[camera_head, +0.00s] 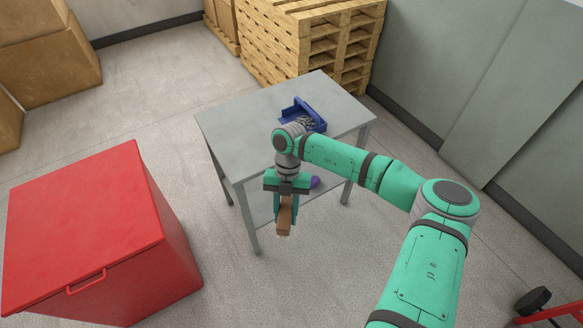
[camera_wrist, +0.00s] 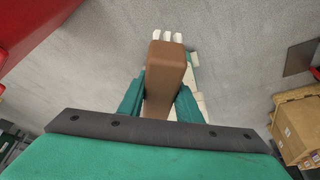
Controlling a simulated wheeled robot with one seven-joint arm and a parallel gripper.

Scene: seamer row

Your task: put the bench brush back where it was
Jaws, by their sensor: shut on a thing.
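The bench brush (camera_head: 285,214) has a brown wooden body, with pale bristles showing at its end in the wrist view. My gripper (camera_head: 286,200) is shut on the brush and holds it in the air in front of the grey table's near edge. In the wrist view the brush (camera_wrist: 166,75) stands out between the two green fingers of my gripper (camera_wrist: 160,100). The grey table (camera_head: 240,125) has a top and a lower shelf (camera_head: 262,208). Part of the table is hidden behind my arm.
A blue open tray (camera_head: 318,122) lies on the tabletop, partly hidden by my arm. A purple thing (camera_head: 315,182) shows at the lower shelf. A red lidded chest (camera_head: 95,225) stands to the left. Stacked pallets (camera_head: 290,45) stand behind the table. The left tabletop is clear.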

